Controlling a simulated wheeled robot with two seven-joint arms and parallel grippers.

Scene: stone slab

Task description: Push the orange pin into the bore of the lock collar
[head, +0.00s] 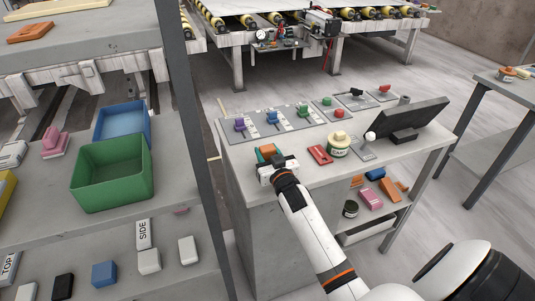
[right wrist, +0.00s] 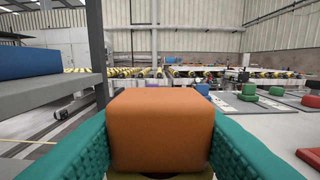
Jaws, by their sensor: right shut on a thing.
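My right gripper (head: 268,154) is at the near left part of the console top, shut on the orange pin (head: 267,149). In the right wrist view a boxy orange face of the pin (right wrist: 161,128) fills the space between the two teal finger pads (right wrist: 160,140). The rest of the pin is hidden behind that face. I cannot pick out the lock collar or its bore for sure in either view. My left gripper is not in view.
The console top (head: 300,180) holds grey plates with purple and blue knobs (head: 271,118), a red block (head: 320,154), a cream jar (head: 339,145) and a dark tilted screen (head: 410,121). A dark post (head: 190,110) stands left, beside shelving with a green bin (head: 112,184).

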